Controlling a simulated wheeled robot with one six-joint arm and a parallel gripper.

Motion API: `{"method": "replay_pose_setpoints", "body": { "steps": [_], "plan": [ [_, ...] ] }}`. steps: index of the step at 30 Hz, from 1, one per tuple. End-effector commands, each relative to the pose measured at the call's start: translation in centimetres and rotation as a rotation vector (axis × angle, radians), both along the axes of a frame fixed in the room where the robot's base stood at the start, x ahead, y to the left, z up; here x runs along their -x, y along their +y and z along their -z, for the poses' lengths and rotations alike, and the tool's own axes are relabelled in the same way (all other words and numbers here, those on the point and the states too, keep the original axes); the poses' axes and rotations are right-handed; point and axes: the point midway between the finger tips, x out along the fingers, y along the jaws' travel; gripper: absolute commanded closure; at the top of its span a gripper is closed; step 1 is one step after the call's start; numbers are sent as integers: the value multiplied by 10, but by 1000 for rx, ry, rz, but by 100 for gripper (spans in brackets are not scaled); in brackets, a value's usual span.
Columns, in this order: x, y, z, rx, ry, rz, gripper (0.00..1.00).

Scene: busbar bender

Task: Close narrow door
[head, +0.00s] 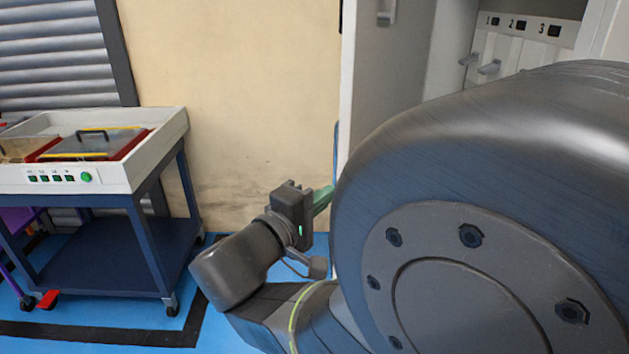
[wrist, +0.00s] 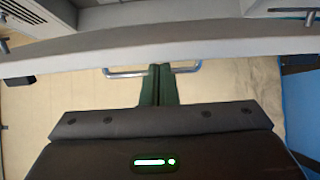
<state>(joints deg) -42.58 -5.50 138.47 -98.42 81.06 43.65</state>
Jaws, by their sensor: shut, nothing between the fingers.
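The narrow door (head: 390,75) is a tall pale grey panel right of centre in the head view. It stands open, its pale edge toward the tan wall. In the wrist view its edge (wrist: 75,58) runs across the picture as a pale band. A metal bar handle (wrist: 122,73) shows just below that band, its middle hidden by my fingers. My gripper (head: 325,197) has green fingers, close together with nothing between them. In the wrist view the gripper (wrist: 160,80) reaches up to the handle and door edge; I cannot tell whether it touches.
The cabinet interior (head: 515,45), with slots numbered 1, 2 and 3, shows at upper right. My arm covers much of the right side. A dark blue cart (head: 100,235) with a white tray (head: 160,137) stands left. Blue floor (head: 225,325) is clear between cart and arm.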

Motion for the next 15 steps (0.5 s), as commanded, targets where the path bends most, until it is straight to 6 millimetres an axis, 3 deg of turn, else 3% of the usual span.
{"method": "replay_pose_setpoints", "body": {
  "steps": [15],
  "plan": [
    [4, -14, 0, 0, 0, 0, 100]
  ]
}}
